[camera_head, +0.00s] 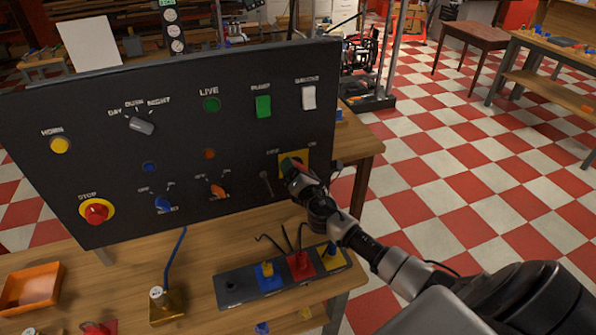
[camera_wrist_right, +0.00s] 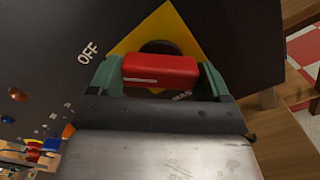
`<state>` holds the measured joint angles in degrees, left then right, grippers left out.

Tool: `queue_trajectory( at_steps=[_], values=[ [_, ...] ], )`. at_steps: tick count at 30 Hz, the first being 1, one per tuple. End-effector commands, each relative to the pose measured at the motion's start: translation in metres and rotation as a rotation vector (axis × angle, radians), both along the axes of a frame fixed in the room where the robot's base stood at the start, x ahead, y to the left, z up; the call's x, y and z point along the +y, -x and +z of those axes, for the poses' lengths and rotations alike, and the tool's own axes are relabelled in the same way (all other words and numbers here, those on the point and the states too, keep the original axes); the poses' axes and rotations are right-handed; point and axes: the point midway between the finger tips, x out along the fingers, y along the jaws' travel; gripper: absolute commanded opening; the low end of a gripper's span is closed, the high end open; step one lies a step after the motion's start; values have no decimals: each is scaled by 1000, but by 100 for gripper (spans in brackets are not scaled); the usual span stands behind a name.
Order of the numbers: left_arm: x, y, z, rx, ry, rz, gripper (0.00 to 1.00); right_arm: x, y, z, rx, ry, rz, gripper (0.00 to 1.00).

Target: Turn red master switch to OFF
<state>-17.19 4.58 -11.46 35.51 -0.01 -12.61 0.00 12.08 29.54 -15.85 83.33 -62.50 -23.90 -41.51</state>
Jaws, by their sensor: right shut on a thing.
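The red master switch (camera_wrist_right: 160,70) sits on a yellow plate on the black panel, and in the right wrist view its red handle lies between the two green fingers of my right gripper (camera_wrist_right: 162,78). The gripper is shut on the handle. The "OFF" label (camera_wrist_right: 88,52) is at the left of the yellow plate (camera_wrist_right: 180,28). In the head view my right gripper (camera_head: 294,166) covers most of the switch at the panel's lower right, and part of the yellow plate (camera_head: 304,160) shows around it. My left gripper is not in view.
The black panel (camera_head: 180,105) also carries a yellow horn button (camera_head: 60,145), a red stop button (camera_head: 96,211), a green switch (camera_head: 263,106) and several knobs. An orange tray (camera_head: 30,289) and a socket block (camera_head: 228,292) are on the wooden table below.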

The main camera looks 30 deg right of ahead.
Motion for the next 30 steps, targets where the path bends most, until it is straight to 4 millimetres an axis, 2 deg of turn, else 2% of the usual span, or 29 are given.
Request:
queue_trajectory(
  at_steps=[1, 4, 5, 14, 17, 27, 30],
  values=[
    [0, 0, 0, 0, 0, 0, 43, 0, 1, -3, 7, 9, 1, 83],
    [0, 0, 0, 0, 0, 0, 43, 0, 1, -3, 5, 7, 1, 99],
    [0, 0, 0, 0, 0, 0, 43, 0, 1, -2, 5, 6, 1, 100],
    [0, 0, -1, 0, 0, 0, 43, 2, 6, -1, 2, 3, 1, 100],
    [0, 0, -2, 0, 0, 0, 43, 4, 19, -2, 3, 3, 2, 100],
    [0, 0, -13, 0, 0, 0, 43, 20, 84, -4, 6, 3, 2, 100],
    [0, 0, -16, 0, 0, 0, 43, 23, 96, -4, 5, 5, 2, 100]
  ],
)
